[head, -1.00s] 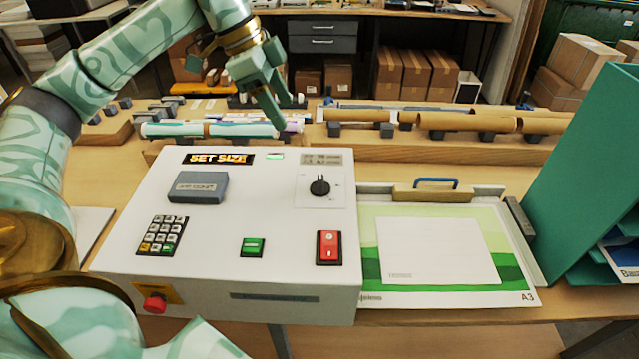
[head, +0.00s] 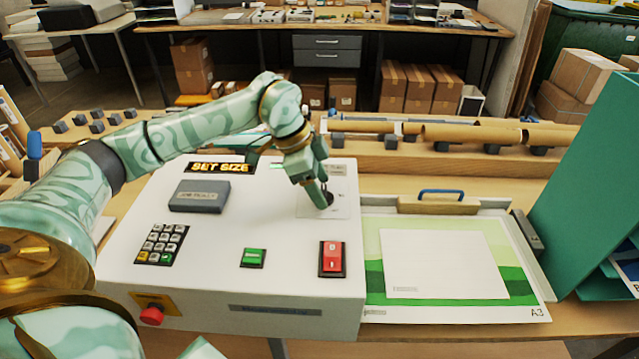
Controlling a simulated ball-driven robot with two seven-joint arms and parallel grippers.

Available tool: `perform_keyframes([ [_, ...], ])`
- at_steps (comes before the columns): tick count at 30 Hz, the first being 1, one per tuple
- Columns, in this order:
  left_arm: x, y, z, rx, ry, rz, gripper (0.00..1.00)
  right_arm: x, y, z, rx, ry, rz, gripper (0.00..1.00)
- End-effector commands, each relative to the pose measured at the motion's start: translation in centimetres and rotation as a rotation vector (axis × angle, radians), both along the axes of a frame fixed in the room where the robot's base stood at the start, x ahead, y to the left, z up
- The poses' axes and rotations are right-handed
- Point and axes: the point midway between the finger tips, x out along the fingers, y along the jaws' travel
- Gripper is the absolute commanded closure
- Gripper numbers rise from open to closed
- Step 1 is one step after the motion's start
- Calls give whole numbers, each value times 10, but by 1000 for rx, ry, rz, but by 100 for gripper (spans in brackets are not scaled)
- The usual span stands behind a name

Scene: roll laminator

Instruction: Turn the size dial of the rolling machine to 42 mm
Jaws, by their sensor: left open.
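The white rolling machine (head: 215,285) stands on the wooden table, its lit display (head: 220,168) reading SET SIZE. The black size dial (head: 328,197) sits at the upper right of its top panel, mostly covered by my left gripper. My left gripper (head: 322,203) is open and points down at the dial, its fingertips at or around the knob. I cannot tell whether they touch it. The dial's pointer and the readout above it are largely hidden. My right gripper is not in view.
On the panel are a grey block (head: 199,197), a keypad (head: 161,244), a green button (head: 253,258) and a red switch (head: 332,258). A red knob (head: 151,315) is on the front. An A3 sheet (head: 385,312) lies to the right, beside a tall teal panel (head: 585,170). Cardboard tubes (head: 470,135) lie behind.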

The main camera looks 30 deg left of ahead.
Motion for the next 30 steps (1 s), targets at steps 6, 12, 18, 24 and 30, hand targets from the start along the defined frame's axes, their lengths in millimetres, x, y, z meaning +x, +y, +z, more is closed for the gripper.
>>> perform_keyframes([
  [6,1,-1,-3,0,0,0,38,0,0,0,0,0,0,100],
  [12,1,-1,-3,0,-1,0,66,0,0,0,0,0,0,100],
  [18,1,-1,-3,0,0,0,83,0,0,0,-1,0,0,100],
  [24,1,0,-1,0,0,-27,83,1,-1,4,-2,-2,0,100],
  [30,2,0,0,0,0,-121,83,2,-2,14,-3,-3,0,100],
])
